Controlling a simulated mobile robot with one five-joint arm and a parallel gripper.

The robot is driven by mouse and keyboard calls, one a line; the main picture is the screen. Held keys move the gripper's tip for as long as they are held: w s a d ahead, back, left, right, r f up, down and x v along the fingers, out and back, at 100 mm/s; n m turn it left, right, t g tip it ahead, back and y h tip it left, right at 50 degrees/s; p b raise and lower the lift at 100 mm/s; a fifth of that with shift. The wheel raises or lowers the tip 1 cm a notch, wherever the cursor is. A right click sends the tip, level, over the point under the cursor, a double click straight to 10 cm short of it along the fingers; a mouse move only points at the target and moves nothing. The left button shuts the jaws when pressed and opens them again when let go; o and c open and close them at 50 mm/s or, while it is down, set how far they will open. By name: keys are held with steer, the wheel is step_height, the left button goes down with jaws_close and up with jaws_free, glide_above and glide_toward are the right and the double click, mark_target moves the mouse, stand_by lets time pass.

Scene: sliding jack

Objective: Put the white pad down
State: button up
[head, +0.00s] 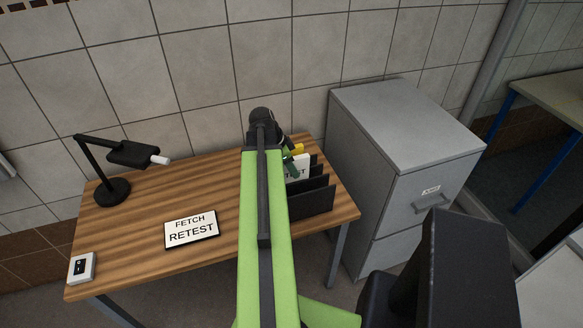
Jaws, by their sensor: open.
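A white pad (303,168) with black lettering ending in "ST" stands upright in a black rack (312,200) at the right end of the wooden desk. My green arm covers the left part of both. My gripper (291,160) is small and partly hidden behind the arm; it is at the pad's upper left edge. It is open. I cannot tell whether it touches the pad. A black-framed sign (191,229) reading "FETCH RETEST" lies on the desk's front middle.
The wooden desk (140,222) also bears a black lamp (112,190) and a small white device (81,268) at its left. A yellow thing (298,148) shows behind the pad. A grey cabinet (405,125) stands close right of the desk. The left middle desk top is clear.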

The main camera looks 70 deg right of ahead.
steer(key=p+v, duration=1)
steer(key=v, duration=0.1)
steer(key=shift+s+r, duration=0.1)
steer(key=shift+r, duration=0.3)
steer(key=shift+w+a+r+p, duration=0.2)
steer(key=shift+r+p, duration=0.05)
steer(key=shift+p, duration=0.25)
steer(key=shift+f, duration=0.1)
steer(key=w+a+f+n+t, duration=0.1)
steer(key=w+a+n+t, duration=0.2)
steer(key=w+a+n, duration=1.55)
steer(key=w+a+n+y, duration=0.1)
steer(key=w+a+n, duration=0.2)
steer(key=a, duration=0.9)
steer(key=w+a+n+y, duration=0.1)
steer(key=w+a+n, duration=0.2)
steer(key=a, duration=0.9)
steer(key=w+a+n, duration=0.3)
steer(key=w+a, duration=0.4)
steer(key=a, duration=0.5)
steer(key=shift+f+n+t+y, duration=0.3)
steer(key=shift+f+n+y, duration=0.05)
steer(key=shift+f+y, duration=0.05)
steer(key=shift+a, duration=0.1)
